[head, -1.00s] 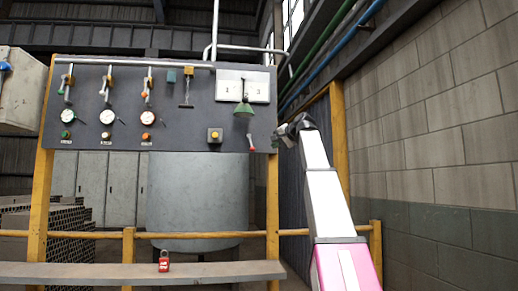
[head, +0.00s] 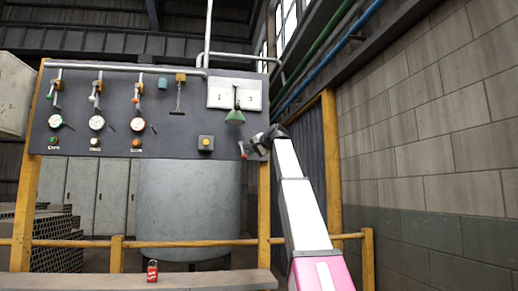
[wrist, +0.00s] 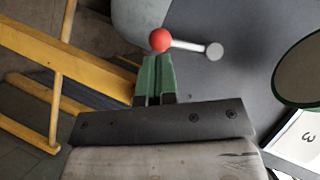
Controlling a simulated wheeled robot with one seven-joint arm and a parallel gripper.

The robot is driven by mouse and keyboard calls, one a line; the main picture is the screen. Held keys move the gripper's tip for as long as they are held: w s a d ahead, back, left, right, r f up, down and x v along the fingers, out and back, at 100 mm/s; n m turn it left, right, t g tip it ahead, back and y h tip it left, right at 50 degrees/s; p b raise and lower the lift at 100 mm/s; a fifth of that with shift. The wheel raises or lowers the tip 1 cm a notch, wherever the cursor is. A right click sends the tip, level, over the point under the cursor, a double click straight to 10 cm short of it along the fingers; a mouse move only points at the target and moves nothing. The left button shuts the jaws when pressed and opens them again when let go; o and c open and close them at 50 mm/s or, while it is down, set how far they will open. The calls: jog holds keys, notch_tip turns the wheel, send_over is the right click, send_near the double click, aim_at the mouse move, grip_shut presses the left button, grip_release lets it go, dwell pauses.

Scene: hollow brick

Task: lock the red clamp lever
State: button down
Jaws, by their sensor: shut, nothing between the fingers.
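The red clamp lever (head: 243,150) is at the lower right edge of the dark panel. In the wrist view it is a metal rod with a red ball knob (wrist: 160,40) at its left end and a round grey pivot (wrist: 214,51) at its right end. My gripper (head: 258,142) is beside the lever, on its right, in the head view. In the wrist view its green fingers (wrist: 155,62) are shut and empty, with the tips just below the red knob. I cannot tell whether they touch it.
The panel (head: 180,140) carries gauges, several small levers, a yellow button box (head: 206,143) and a green cone (head: 235,117). A yellow post and rail (head: 190,243) stand below. A red padlock (head: 152,270) is on the bench (head: 100,281). A block wall (head: 430,140) is at right.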

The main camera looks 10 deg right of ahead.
jog(key=shift+x, duration=1.3)
jog(key=shift+a+f+m+y, duration=0.35)
jog(key=shift+a+m+y, duration=0.05)
jog(key=shift+a+m, duration=0.1)
jog(key=shift+a+m+t+y, duration=0.25)
jog(key=shift+m+t+y, duration=0.15)
jog(key=shift+s, duration=0.1)
send_near(244, 157)
jog(key=a+r+v, duration=0.1)
jog(key=v, duration=0.5)
jog(key=shift+s+d+f, duration=0.1)
jog(key=shift+f, duration=0.1)
